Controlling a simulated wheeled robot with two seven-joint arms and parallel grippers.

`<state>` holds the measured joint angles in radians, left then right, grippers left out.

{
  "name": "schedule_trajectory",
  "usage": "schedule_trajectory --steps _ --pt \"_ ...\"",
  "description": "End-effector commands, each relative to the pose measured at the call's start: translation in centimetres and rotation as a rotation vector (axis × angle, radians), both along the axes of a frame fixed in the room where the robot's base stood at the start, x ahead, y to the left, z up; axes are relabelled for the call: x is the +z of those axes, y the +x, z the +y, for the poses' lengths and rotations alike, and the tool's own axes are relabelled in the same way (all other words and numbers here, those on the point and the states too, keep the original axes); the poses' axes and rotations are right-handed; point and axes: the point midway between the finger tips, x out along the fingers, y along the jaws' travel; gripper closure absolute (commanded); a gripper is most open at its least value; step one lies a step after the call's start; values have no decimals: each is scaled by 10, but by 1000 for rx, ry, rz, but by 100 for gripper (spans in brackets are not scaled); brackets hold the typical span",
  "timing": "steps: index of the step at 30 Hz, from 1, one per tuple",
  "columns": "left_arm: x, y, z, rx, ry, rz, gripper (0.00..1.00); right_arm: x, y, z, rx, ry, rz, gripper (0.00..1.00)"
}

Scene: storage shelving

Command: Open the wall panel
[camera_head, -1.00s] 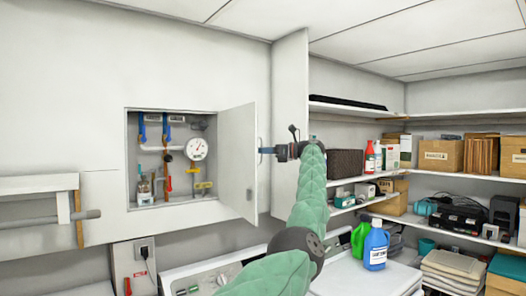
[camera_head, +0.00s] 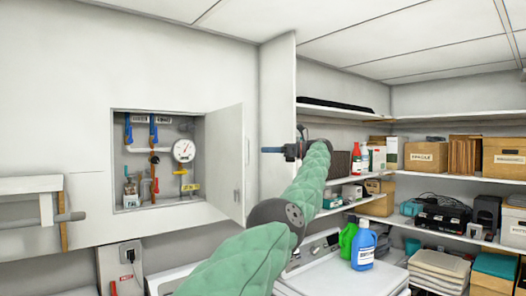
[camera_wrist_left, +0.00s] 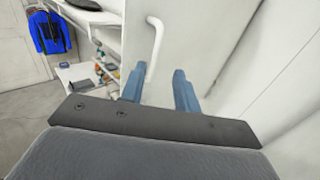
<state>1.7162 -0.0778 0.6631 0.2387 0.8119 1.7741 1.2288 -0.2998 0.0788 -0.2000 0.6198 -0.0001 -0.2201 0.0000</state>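The white wall panel door (camera_head: 224,162) stands swung out at the right side of its recess in the head view. Pipes and a round gauge (camera_head: 183,150) show inside the recess. My left gripper (camera_head: 270,150) is to the right of the door's free edge, with a small gap between them in the picture. In the left wrist view, the two blue fingers of my left gripper (camera_wrist_left: 159,86) are apart with nothing held. A white bar handle (camera_wrist_left: 156,45) shows just beyond them, on a pale surface; I cannot tell whether a finger touches it. My right gripper is out of view.
A tall white upright panel (camera_head: 277,115) stands behind my left gripper. Shelves with boxes (camera_head: 425,157) fill the right side. A blue bottle (camera_head: 364,247) and a green jug (camera_head: 347,239) stand on a white appliance below. A power socket (camera_head: 129,254) is under the recess.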

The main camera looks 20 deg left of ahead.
Motion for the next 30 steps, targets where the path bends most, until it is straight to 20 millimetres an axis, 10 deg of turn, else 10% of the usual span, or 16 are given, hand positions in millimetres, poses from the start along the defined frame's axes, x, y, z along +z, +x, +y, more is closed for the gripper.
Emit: schedule_trajectory --steps 13,17,30 --pt "-1 1 -6 0 1 0 69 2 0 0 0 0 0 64" --pt "-5 3 -3 -3 5 7 92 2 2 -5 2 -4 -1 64" --pt "-104 41 74 -127 209 247 100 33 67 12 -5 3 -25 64"
